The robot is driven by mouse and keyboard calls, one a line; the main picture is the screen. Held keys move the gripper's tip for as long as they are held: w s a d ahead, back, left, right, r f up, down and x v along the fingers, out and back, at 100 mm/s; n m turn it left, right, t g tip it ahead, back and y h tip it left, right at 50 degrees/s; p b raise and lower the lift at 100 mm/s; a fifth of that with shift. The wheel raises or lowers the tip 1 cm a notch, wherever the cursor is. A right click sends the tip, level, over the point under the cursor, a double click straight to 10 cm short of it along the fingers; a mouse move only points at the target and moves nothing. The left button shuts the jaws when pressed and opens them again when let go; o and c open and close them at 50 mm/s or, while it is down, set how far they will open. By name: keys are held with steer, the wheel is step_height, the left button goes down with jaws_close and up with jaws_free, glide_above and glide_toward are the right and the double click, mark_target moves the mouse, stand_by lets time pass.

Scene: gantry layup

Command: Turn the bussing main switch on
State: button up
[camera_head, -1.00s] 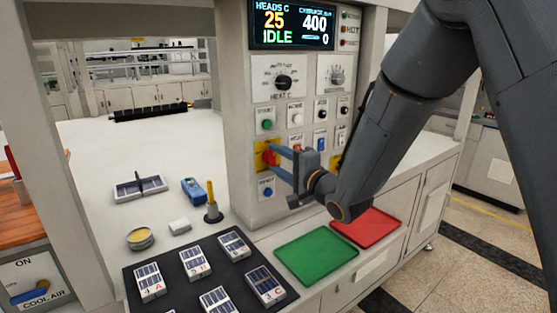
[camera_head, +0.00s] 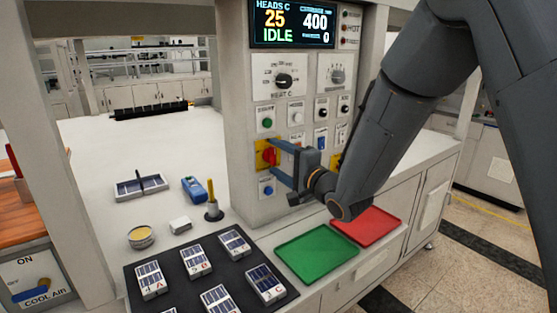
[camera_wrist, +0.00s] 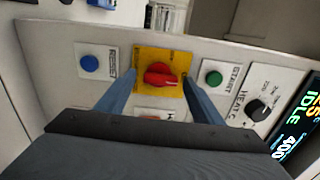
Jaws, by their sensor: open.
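A red rotary switch on a yellow plate (camera_head: 268,155) sits on the front of the grey control column, between a green button above and a blue button below. In the wrist view the red knob (camera_wrist: 160,75) lies between the two blue fingers. My gripper (camera_head: 273,160) is open, with its fingers pointing at the panel, one above and one below the knob in the head view. Whether the fingertips touch the knob or the panel I cannot tell. The plate's label is too small to read.
The green button (camera_head: 267,123) and blue button (camera_head: 267,186) are close to the fingers. A display (camera_head: 292,24) above reads IDLE. A green tray (camera_head: 316,258), a red tray (camera_head: 366,226) and a dark mat (camera_head: 186,303) with several cells lie on the bench below.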

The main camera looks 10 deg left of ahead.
steer(key=shift+d, duration=0.1)
steer(key=b+v, duration=0.2)
steer(key=v, duration=0.5)
steer(key=shift+s+d, duration=0.15)
steer(key=shift+s, duration=0.15)
steer(key=d+f+n+g+h, duration=0.1)
steer(key=d+f+h, duration=0.4)
steer(key=d, duration=0.4)
steer(key=d+f+n+h, duration=0.2)
steer(key=d+f+h, duration=0.35)
steer(key=d, duration=0.45)
steer(key=s+d+f+n+g+h, duration=0.1)
steer(key=s+d+f+n+g, duration=0.1)
steer(key=s+d, duration=0.4)
steer(key=s+d+f+n+g+h, duration=0.2)
steer(key=s+d+f+g, duration=0.3)
steer(key=s, duration=0.9)
steer(key=shift+s+d+n+g, duration=0.2)
steer(key=shift+d+n+g, duration=0.4)
steer(key=shift+d+g, duration=0.45)
steer(key=shift+a, duration=0.1)
